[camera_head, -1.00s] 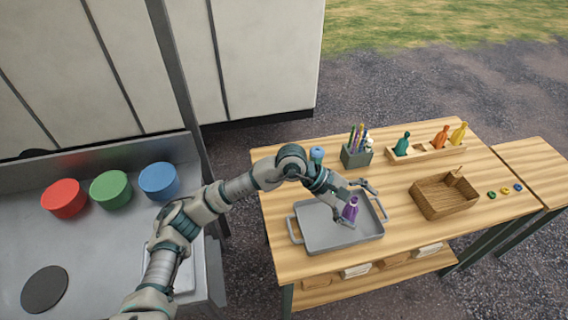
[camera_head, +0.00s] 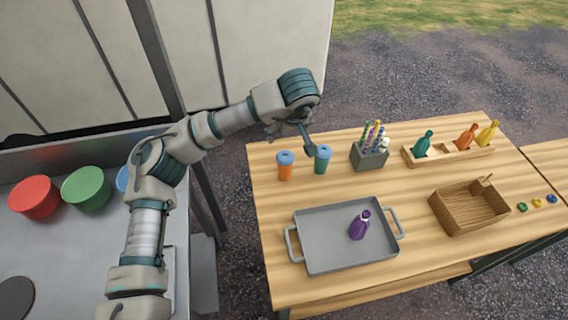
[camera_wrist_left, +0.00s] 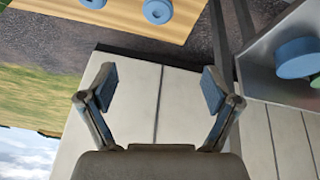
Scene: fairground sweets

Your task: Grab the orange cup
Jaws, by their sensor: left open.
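The orange cup (camera_head: 285,168) has a blue top and stands upright on the wooden table near its back left corner. A teal cup (camera_head: 322,158) with a blue top stands just to its right. My left gripper (camera_head: 290,132) is open and empty, above and behind the two cups, apart from the orange cup. In the left wrist view my open fingers (camera_wrist_left: 158,90) have nothing between them. Two blue round tops (camera_wrist_left: 158,10) show at the upper edge there. My right gripper is not in view.
Red and green tubs (camera_head: 86,188) are on the left counter.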

